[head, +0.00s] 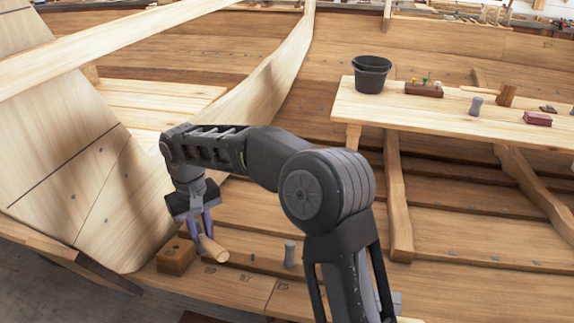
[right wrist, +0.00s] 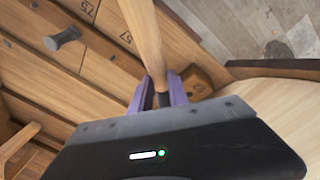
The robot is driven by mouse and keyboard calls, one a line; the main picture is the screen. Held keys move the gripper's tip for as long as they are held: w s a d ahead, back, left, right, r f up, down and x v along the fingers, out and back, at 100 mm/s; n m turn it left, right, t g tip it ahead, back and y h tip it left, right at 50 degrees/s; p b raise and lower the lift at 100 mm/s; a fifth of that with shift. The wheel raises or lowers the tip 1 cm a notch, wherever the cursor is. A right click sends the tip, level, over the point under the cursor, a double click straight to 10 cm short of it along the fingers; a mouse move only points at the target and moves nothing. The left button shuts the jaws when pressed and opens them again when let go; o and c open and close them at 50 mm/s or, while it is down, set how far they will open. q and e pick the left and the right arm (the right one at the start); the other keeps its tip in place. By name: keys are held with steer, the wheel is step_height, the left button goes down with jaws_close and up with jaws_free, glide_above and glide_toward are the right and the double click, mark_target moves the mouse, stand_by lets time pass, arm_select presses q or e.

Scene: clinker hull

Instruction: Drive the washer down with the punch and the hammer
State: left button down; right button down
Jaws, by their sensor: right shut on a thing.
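My right gripper (head: 207,222) is shut on a wooden-handled tool (head: 213,249), above the plank at the boat's near edge. In the right wrist view its fingers (right wrist: 161,95) close on a dark part of the tool, and its pale handle (right wrist: 142,35) runs up out of the picture. I cannot tell whether it is the hammer or the punch, as its far end is hidden. A small grey metal piece (head: 290,253) stands on the planking to the right; it also shows in the right wrist view (right wrist: 64,38). I cannot make out the washer. My left gripper is out of view.
A brown wooden block (head: 176,256) sits beside the gripper. A numbered plank (head: 235,282) runs below it. At the right a bench (head: 435,112) bears a black bucket (head: 370,74), a peg block (head: 423,90), another grey piece (head: 475,105) and a red box (head: 537,119). Ribs cross the hull.

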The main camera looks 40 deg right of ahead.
steer(key=shift+r, duration=0.15)
steer(key=s+d+r+m+t+p, duration=0.1)
steer(key=s+d+r+p, duration=0.2)
steer(key=d, duration=0.4)
steer(key=s+d+r+m+p, duration=0.2)
steer(key=s+d+r+p, duration=0.1)
steer(key=d, duration=0.4)
steer(key=s+d+r+m+t+p, duration=0.1)
steer(key=s+d+r+m+p, duration=0.1)
steer(key=s+d+r+p, duration=0.2)
steer(key=d+r, duration=0.1)
steer(key=d, duration=0.2)
steer(key=shift+d+r+t, duration=0.25)
steer(key=shift+r+t, duration=0.05)
steer(key=shift+r, duration=0.05)
steer(key=f+b, duration=0.2)
steer(key=a+f+b, duration=0.1)
steer(key=shift+s+f, duration=0.4)
